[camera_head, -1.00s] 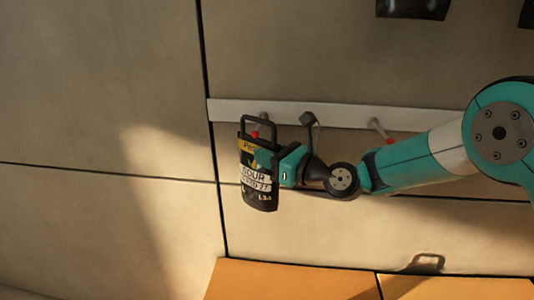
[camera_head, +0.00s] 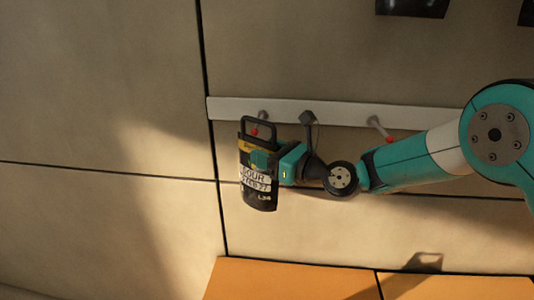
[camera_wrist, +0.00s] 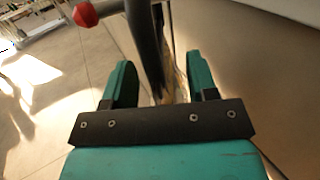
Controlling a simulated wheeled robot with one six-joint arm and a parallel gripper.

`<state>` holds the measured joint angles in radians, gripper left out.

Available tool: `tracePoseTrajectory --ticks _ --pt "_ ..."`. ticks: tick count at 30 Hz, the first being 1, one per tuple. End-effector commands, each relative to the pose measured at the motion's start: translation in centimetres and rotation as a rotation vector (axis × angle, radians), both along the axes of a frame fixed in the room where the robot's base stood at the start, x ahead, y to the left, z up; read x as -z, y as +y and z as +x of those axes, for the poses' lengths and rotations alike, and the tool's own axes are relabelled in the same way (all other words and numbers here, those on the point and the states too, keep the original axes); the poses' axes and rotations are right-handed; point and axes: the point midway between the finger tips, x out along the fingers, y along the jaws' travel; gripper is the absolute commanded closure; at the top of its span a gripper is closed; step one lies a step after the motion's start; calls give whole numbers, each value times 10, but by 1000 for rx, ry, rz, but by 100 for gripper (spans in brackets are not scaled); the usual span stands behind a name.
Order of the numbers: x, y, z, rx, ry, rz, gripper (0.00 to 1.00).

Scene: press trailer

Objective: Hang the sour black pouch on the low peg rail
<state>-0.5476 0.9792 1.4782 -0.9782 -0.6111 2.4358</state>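The black pouch (camera_head: 258,202) hangs upright in front of the left end of the low peg rail (camera_head: 229,109). It has a white label reading "SOUR" and a stiff black handle loop. The red-tipped left peg (camera_head: 254,131) shows within the loop and appears to pass through it. In the wrist view the red tip (camera_wrist: 85,14) sits left of the black handle bar (camera_wrist: 146,45). My gripper (camera_head: 259,160) is at the pouch's upper part, one finger in front of it. The wrist view shows my gripper (camera_wrist: 160,70) open, its fingers apart on either side of the pouch.
A middle peg (camera_head: 309,117) with a dark block-like end and a right red-tipped peg (camera_head: 380,129) are on the same rail. An orange surface (camera_head: 290,280) lies below. A dark item (camera_head: 411,8) hangs at the top. The wall left of the rail is clear.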

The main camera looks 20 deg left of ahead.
Motion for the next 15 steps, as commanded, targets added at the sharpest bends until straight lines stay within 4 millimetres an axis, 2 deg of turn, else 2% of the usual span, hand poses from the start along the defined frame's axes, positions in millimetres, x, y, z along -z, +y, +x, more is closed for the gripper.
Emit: tracePoseTrajectory --ticks 9,11,15 --pt "6 -5 -1 1 7 -9 48" --pt "7 -11 -2 2 6 -9 48" --pt "8 -36 -8 5 6 -7 48"
